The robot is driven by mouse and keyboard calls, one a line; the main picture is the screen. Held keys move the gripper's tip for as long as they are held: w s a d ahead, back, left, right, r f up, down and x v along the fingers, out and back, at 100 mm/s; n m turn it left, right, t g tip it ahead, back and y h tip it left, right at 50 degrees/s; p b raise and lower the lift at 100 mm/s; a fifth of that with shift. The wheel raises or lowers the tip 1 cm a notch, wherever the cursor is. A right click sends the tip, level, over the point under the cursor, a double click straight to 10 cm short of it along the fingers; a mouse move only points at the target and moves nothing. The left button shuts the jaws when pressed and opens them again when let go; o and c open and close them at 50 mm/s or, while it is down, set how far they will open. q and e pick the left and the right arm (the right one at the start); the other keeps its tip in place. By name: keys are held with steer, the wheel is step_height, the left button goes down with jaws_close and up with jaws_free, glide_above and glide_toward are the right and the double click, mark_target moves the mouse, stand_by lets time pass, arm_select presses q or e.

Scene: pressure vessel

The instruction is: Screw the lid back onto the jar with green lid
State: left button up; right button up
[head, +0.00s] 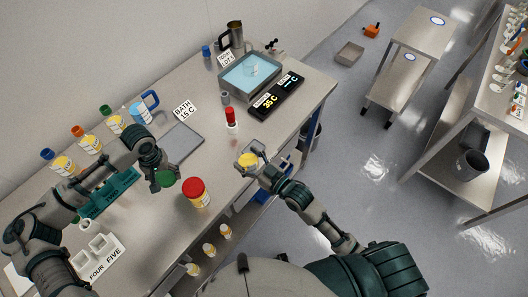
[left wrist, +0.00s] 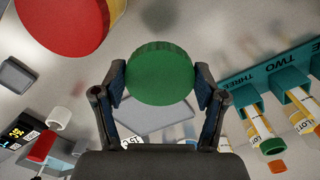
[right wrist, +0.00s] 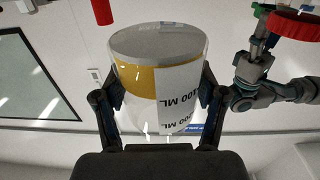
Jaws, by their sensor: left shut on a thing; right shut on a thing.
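My left gripper (head: 160,176) is shut on the green lid (head: 166,179), over the left part of the bench. The left wrist view shows the round lid (left wrist: 160,72) between both fingers. My right gripper (head: 263,172) is shut on a clear jar (head: 247,160) with yellow contents, near the bench's front edge. In the right wrist view the jar (right wrist: 160,80) has a white volume label and no green lid on it. Lid and jar are well apart, with the red-lidded jar (head: 196,190) standing between them.
Several bottles with coloured caps (head: 108,118) stand along the back. A teal rack (head: 110,195) and white holder (head: 100,255) lie left. A grey plate (head: 182,142), red-capped bottle (head: 231,120), black display (head: 278,97) and water bath (head: 250,72) stand farther right.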

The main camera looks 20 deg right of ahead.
steer(key=shift+s+a+r+n+g+y, duration=0.1)
steer(key=shift+a+n+g+y, duration=0.6)
steer(key=shift+a, duration=0.45)
arm_select(q)
steer(key=d+r+m, duration=0.2)
steer(key=d+r, duration=0.3)
steer(key=d, duration=0.3)
steer(key=s+d+r+m, duration=0.1)
steer(key=d+r+m, duration=0.2)
steer(key=d, duration=0.5)
steer(key=d+r+m, duration=0.3)
steer(key=d+r, duration=0.3)
steer(key=d, duration=0.2)
steer(key=shift+s+d+r, duration=0.25)
steer(key=shift+s+r, duration=0.1)
arm_select(e)
steer(key=shift+d, duration=0.15)
arm_select(q)
steer(key=shift+s+d+r+m, duration=0.15)
steer(key=shift+m, duration=0.15)
arm_select(e)
steer(key=shift+a, duration=0.2)
